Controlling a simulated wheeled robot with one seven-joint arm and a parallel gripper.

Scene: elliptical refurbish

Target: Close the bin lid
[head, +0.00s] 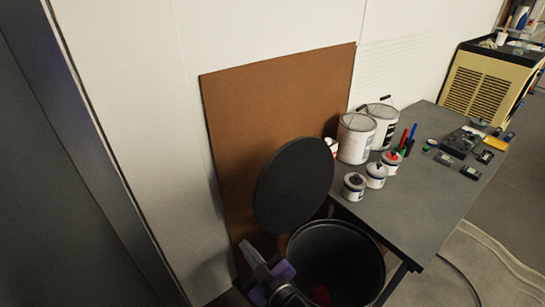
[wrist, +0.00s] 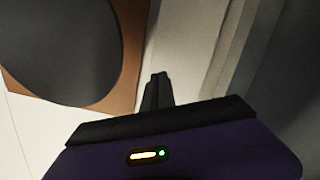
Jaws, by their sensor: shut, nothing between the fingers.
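A round black bin (head: 338,262) stands at the bottom of the head view, left of the table. Its round dark lid (head: 294,185) is raised, standing nearly upright behind the rim, so the bin is open. A small red thing lies inside the bin. My gripper (head: 248,252) is at the left of the bin, below and left of the lid and apart from it. In the wrist view its fingers (wrist: 158,90) are together and empty, and the lid (wrist: 65,45) shows at upper left.
A brown board (head: 270,100) leans on the white wall behind the lid. A grey table (head: 430,185) to the right holds paint cans (head: 356,138), small jars (head: 354,187) and several tools. The table's near corner is close to the bin.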

